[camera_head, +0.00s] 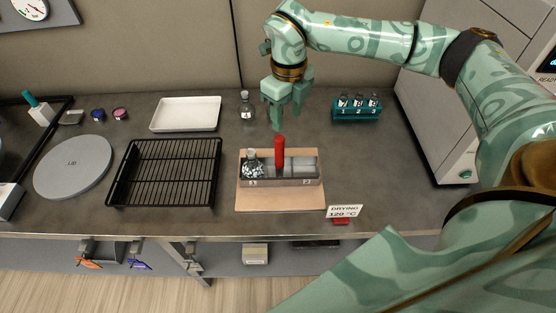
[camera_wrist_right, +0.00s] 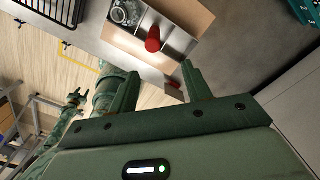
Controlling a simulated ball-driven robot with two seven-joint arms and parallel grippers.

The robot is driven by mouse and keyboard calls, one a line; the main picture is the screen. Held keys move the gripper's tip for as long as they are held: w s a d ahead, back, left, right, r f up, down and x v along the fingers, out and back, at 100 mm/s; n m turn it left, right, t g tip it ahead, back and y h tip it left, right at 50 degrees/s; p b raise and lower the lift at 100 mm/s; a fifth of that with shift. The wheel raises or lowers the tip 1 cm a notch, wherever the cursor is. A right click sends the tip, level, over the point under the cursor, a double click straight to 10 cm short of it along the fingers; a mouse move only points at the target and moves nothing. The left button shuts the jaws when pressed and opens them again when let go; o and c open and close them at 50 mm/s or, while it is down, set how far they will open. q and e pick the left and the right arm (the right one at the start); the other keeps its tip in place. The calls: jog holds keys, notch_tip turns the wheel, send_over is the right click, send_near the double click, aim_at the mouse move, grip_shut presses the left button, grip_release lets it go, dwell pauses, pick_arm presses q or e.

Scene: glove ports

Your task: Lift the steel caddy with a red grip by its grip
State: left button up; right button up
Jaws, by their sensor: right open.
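The steel caddy (camera_head: 300,182) with an upright red grip (camera_head: 280,154) stands on a tan board on the bench. Its left compartment holds a round flask (camera_head: 253,163) with a pale filling; the right compartment looks empty. My right gripper (camera_head: 281,122) is open and empty, pointing down above and just behind the red grip in the head view. In the right wrist view, the red grip (camera_wrist_right: 153,40) shows beyond the open fingers (camera_wrist_right: 160,88), apart from them.
A black wire rack (camera_head: 165,172) stands left of the tan board (camera_head: 280,204). Behind are a white tray (camera_head: 186,114), a small flask (camera_head: 246,106) and a teal tube rack (camera_head: 357,110).

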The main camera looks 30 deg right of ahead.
aim_at(280, 137)
jog(key=f, duration=0.2)
jog(key=w+f, duration=0.1)
jog(key=f, duration=0.1)
jog(key=shift+a+f+b, duration=0.1)
jog(key=shift+f+b, duration=0.2)
jog(key=shift+f, duration=1)
jog(key=f, duration=0.1)
jog(key=f+b, duration=0.1)
jog(key=f, duration=0.1)
jog(key=a+f, duration=0.1)
jog(key=f, duration=0.1)
jog(key=shift+w, duration=0.2)
jog(key=shift+r, duration=0.1)
jog(key=shift+c, duration=0.7)
pick_arm(q)
jog(key=shift+s+f, duration=0.25)
jog(key=shift+f, duration=0.95)
pick_arm(e)
grip_shut()
